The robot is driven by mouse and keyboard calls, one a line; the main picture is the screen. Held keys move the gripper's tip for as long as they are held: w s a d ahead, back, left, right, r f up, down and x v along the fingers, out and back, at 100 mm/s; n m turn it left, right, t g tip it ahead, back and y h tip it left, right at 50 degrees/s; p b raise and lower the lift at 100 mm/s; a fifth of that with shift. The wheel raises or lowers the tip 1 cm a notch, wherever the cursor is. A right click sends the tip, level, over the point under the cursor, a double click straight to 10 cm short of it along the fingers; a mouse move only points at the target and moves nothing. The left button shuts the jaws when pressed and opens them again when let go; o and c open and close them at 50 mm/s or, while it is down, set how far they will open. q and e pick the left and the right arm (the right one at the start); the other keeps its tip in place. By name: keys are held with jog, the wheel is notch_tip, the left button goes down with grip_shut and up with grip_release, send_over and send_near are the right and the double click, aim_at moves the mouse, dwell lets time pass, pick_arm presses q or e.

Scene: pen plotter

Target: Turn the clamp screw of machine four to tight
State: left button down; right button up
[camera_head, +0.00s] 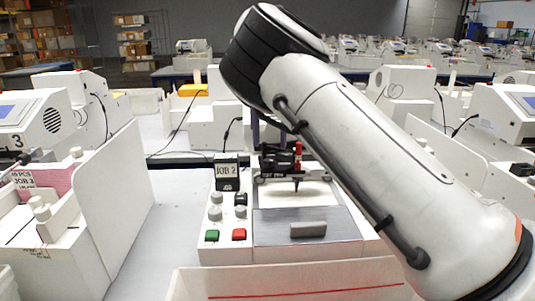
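The plotter in front of me has a grey bed (275,228) and a pen carriage with a red pen (298,155) pointing down above white paper (310,193). Its machine number is not visible. Dark parts (272,165) sit around the pen; I cannot make out the clamp screw or its setting among them. My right arm (370,150) crosses from the lower right up to its bend above the plotter and covers the machine's upper part. My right gripper is mostly hidden behind the arm, and I cannot separate its fingers from the dark carriage. My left gripper is out of view.
A sign reading JOB 2 (227,172) stands by a panel with a green button (212,236) and a red button (239,235). A white partition (115,205) separates machine 3 (40,120) on the left. A white tray (290,280) with a red line stands in front.

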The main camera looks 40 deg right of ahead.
aim_at(269, 160)
notch_tip(269, 160, down, 5)
jog(key=shift+w+f, duration=0.1)
grip_shut()
dwell(0.3)
